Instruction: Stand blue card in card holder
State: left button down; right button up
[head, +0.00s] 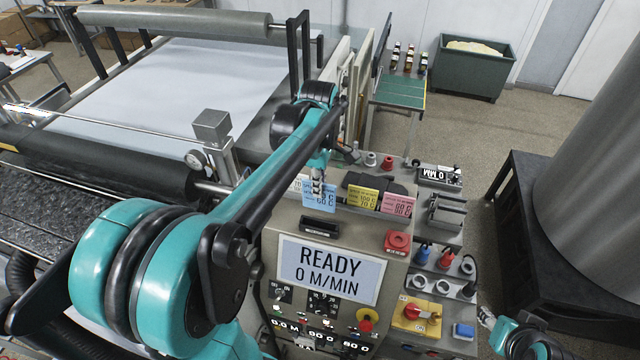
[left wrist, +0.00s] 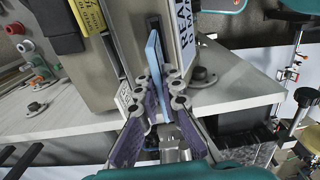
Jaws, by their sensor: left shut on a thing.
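The blue card (head: 319,198) is upright in my left gripper (head: 318,178), above the top of the control console. The left wrist view shows the card (left wrist: 154,58) edge-on between the fingertips of my left gripper (left wrist: 160,86). The black card holder (head: 320,226) is on the console top, just in front of and below the card, above the READY display. A gap seems to remain between card and holder, though depth is hard to judge. My right gripper (head: 487,319) shows only in part at the lower right; its jaws are unclear.
A yellow card (head: 363,198) and a pink card (head: 397,204) stand to the right of the blue one. A white card is partly hidden by my gripper.

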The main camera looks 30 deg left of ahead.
aim_at(319, 209)
pick_arm(q)
jog(key=shift+f+b, duration=2.05)
jog(key=shift+f, duration=0.75)
jog(key=shift+f+b, duration=1.75)
jog(key=shift+f, duration=0.55)
jog(key=c, duration=1.6)
grip_release()
jog(key=shift+r, duration=0.1)
notch_tip(319, 209, up, 12)
jog(key=shift+f, duration=0.1)
